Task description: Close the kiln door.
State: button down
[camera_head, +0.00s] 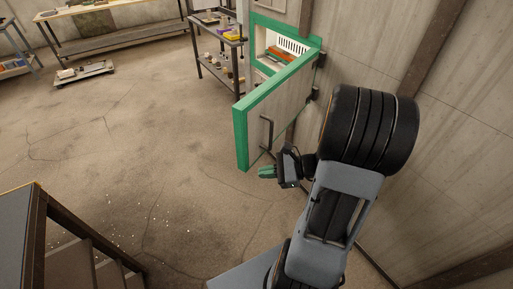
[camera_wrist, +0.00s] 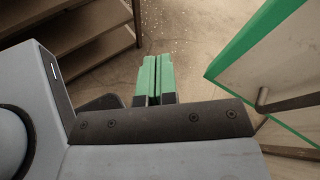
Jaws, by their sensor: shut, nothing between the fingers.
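The kiln door (camera_head: 272,108) stands wide open, swung out from the kiln on hinges at its right side. It is a grey panel with a green edge and a dark bar handle (camera_head: 267,133) on the face toward my arm. The kiln opening (camera_head: 283,47) behind it shows orange and pale contents. My gripper (camera_head: 267,172) is shut and empty, just below the door's lower edge and apart from the handle. In the wrist view the green fingers (camera_wrist: 154,78) are together, with the door (camera_wrist: 275,60) and its handle (camera_wrist: 290,103) to their right.
A shelf rack (camera_head: 218,55) with small items stands left of the kiln. A stepped wooden shelf unit (camera_head: 75,250) is at the lower left. A wall (camera_head: 440,150) runs close on the right. The floor (camera_head: 130,140) left of the door is clear.

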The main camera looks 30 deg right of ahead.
jog(key=d+f+m+t+h, duration=0.2)
jog(key=d+m+t+h, duration=0.2)
jog(key=d+m+t, duration=0.5)
jog(key=p, duration=0.1)
send_near(251, 142)
jog(key=shift+g, duration=0.3)
jog(key=x, duration=0.7)
jog(key=shift+w, duration=0.3)
